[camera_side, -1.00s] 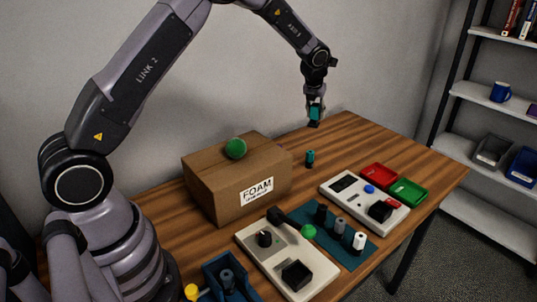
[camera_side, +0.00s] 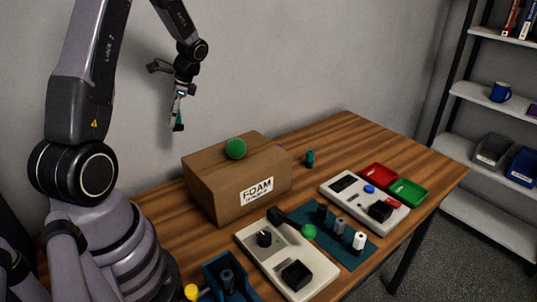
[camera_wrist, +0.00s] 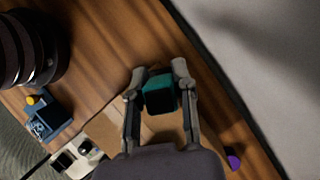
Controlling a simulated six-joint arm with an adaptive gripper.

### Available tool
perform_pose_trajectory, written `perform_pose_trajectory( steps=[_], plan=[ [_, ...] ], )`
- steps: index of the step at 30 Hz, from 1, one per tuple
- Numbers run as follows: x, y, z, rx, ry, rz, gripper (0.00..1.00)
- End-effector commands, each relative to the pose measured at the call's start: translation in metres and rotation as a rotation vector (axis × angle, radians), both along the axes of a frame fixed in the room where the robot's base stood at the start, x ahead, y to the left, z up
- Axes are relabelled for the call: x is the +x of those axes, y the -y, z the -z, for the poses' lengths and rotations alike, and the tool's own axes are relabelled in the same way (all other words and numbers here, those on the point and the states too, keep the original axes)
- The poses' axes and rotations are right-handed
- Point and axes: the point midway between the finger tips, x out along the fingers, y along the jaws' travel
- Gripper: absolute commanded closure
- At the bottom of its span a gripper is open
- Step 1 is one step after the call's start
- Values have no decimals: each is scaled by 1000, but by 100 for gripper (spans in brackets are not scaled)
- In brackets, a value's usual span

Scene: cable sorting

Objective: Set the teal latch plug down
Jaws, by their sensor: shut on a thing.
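My gripper (camera_side: 178,108) is shut on the teal latch plug (camera_side: 179,122) and holds it in the air, left of the cardboard box and higher than its top. In the wrist view the plug (camera_wrist: 160,95) is a dark teal block between the two fingers of my gripper (camera_wrist: 155,88). Its far end is hidden. Another small teal and dark plug (camera_side: 310,158) stands upright on the table behind the box, to the right.
The cardboard box (camera_side: 215,195) marked FOAM bears a green ball (camera_side: 236,149). A blue holder (camera_side: 213,272) stands in front. The back-right table is clear.

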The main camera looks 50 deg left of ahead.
Motion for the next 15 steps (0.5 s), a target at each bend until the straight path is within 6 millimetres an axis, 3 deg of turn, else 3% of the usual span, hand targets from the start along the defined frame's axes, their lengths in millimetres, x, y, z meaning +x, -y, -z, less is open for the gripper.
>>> perform_pose_trajectory(
  steps=[3, 9, 11, 15],
  plan=[
    [-30, -3, -2, 1, 1, -178, 100],
    [-64, -2, -5, 1, 1, -395, 100],
    [-73, -1, -6, 1, 1, -452, 100],
    [-70, 0, 22, -2, -3, -434, 100]
  ],
)
